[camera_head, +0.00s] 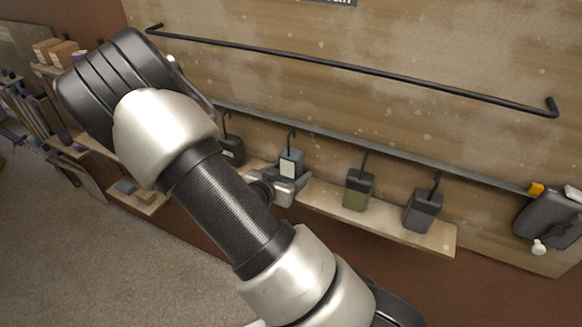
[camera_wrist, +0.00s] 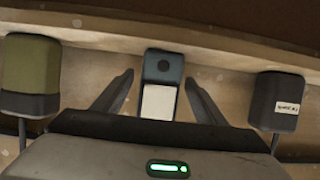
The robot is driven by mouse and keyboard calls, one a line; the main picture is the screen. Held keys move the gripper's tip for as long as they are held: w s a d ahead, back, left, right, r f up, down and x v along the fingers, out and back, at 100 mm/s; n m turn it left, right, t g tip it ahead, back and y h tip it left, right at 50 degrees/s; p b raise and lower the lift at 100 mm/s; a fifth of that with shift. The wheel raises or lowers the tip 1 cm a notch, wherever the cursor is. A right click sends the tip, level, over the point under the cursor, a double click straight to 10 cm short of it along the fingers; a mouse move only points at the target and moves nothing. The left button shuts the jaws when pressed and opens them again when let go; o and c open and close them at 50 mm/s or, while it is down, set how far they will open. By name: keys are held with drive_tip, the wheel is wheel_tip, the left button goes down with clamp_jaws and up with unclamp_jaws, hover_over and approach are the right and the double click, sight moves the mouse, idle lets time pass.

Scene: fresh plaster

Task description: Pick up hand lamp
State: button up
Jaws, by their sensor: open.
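Several small hand lamps hang by hooks above a narrow wooden shelf. A blue-grey lamp with a pale panel (camera_head: 291,159) hangs in front of my gripper (camera_head: 287,183). In the wrist view this lamp (camera_wrist: 164,68) shows between the two spread fingers of my gripper (camera_wrist: 160,78), with a gap on each side. My gripper is open and holds nothing. My gripper partly covers the lamp's lower part in the head view. Whether the fingers reach past the lamp's front in depth I cannot tell.
A green lamp (camera_head: 358,192) and a grey lamp (camera_head: 422,211) hang to the right, a dark lamp (camera_head: 232,151) to the left. The shelf (camera_head: 440,237) runs beneath. A black rail (camera_head: 350,69) crosses the wall above. A black case (camera_head: 548,218) is at far right.

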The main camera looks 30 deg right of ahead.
drive_tip(key=shift+w+d+f, duration=0.2)
drive_tip(key=shift+w+d, duration=0.1)
drive_tip(key=shift+d, duration=0.1)
drive_tip(key=c, duration=1.3)
drive_tip(key=shift+a+r, duration=0.1)
drive_tip(key=shift+r, duration=0.05)
